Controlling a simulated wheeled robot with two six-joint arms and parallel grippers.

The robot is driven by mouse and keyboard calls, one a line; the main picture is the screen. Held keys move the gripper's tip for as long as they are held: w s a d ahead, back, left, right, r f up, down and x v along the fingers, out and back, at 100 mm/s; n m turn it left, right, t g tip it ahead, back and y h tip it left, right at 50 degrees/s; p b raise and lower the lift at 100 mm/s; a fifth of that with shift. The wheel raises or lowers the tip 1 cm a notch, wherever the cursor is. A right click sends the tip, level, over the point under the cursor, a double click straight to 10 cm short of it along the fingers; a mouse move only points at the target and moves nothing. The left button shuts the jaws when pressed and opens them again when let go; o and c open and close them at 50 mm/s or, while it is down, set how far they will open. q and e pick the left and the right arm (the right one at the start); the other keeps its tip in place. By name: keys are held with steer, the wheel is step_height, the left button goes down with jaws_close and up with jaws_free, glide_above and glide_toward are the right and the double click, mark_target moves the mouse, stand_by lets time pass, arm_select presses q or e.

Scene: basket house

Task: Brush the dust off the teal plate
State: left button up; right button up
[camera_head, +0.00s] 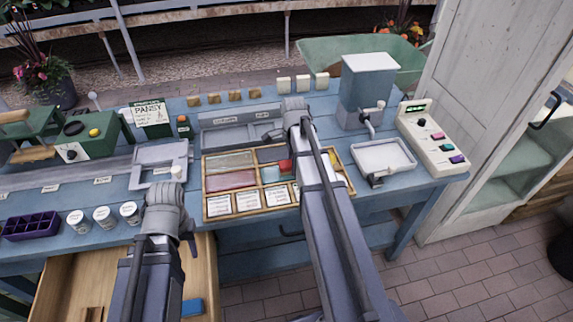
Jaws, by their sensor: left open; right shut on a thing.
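My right arm reaches over the blue bench, and its gripper (296,103) is shut near the grey labelled trough (232,139). What it holds is hidden behind my own wrist, and I cannot make out a brush. My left gripper (177,174) is open near the bench's front edge, just in front of a grey bracket-like stand (160,158). A small pale teal piece (271,174) lies in a compartment of the wooden divided tray (204,185), beside a red piece (285,166). I cannot tell whether it is the teal plate, and no dust shows.
A blue-grey machine with a crank (366,88) and a white tray (383,157) stand right, beside a button panel (432,138). Several white-lidded jars (104,216) and a purple cell tray (31,226) stand left. An open wooden drawer (208,262) juts out below.

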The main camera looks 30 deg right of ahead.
steer(key=shift+s+d, duration=0.1)
steer(key=shift+d, duration=0.4)
steer(key=shift+s+d, duration=0.25)
steer(key=shift+d, duration=0.6)
steer(key=shift+s+d, duration=0.2)
steer(key=shift+d, duration=0.6)
steer(key=shift+w+a+f, duration=0.1)
steer(key=shift+w+a, duration=0.1)
steer(key=shift+a, duration=0.7)
steer(key=shift+w+a, duration=0.2)
steer(key=shift+a, duration=0.7)
jaws_close()
steer(key=shift+w+a, duration=0.25)
steer(key=shift+a, duration=0.6)
steer(key=shift+w+a, duration=0.25)
steer(key=shift+a, duration=0.55)
